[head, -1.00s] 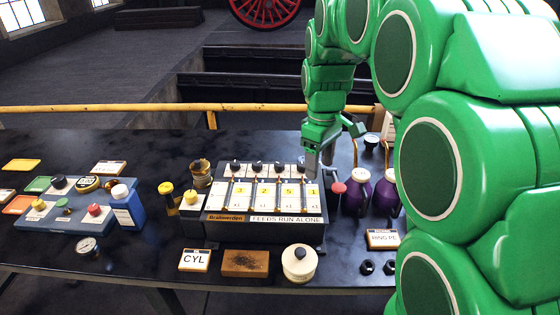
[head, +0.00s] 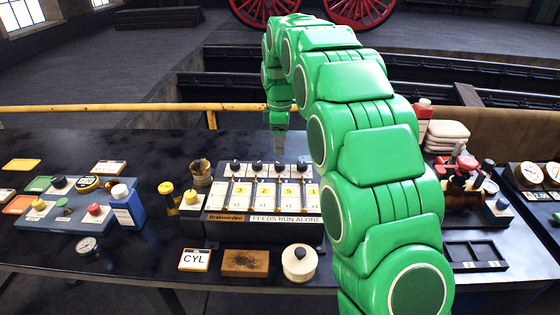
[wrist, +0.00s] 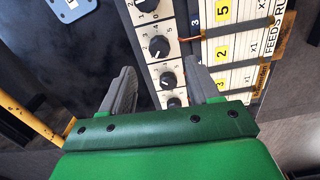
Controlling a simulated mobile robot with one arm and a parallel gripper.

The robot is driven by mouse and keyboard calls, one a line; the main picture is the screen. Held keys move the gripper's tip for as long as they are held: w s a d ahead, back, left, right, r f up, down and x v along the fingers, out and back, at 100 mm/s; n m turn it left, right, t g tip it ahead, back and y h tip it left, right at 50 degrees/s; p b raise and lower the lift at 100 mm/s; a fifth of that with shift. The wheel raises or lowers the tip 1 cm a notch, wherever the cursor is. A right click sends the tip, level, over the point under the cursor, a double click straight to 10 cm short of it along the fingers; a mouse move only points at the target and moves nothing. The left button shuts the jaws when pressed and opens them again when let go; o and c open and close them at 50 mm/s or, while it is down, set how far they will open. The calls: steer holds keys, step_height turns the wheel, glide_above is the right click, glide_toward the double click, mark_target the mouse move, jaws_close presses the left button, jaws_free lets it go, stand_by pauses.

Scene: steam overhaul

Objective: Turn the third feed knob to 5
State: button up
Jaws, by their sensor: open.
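The feed panel (head: 262,231) stands on the black bench with a row of black knobs along its back edge. The third feed knob (head: 279,167) is above the column with a yellow 5; it also shows in the wrist view (wrist: 158,45), on a numbered dial. Its exact pointer setting is too small to read surely. My gripper (head: 279,150) is just above and behind this knob, pointing down. In the wrist view my gripper (wrist: 160,68) is open and empty, its fingers on either side of the knob row, apart from the third knob.
The second knob (wrist: 168,78) and fourth knob (wrist: 148,4) are close neighbours. A yellow rail (head: 120,108) runs behind the bench. A CYL card (head: 194,260), a brown block (head: 245,263) and a white lidded pot (head: 299,263) are in front. My arm hides the panel's right side.

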mark_target(280, 163)
steer(key=shift+f, duration=3.9)
steer(key=c, duration=1)
steer(key=shift+c, duration=0.2)
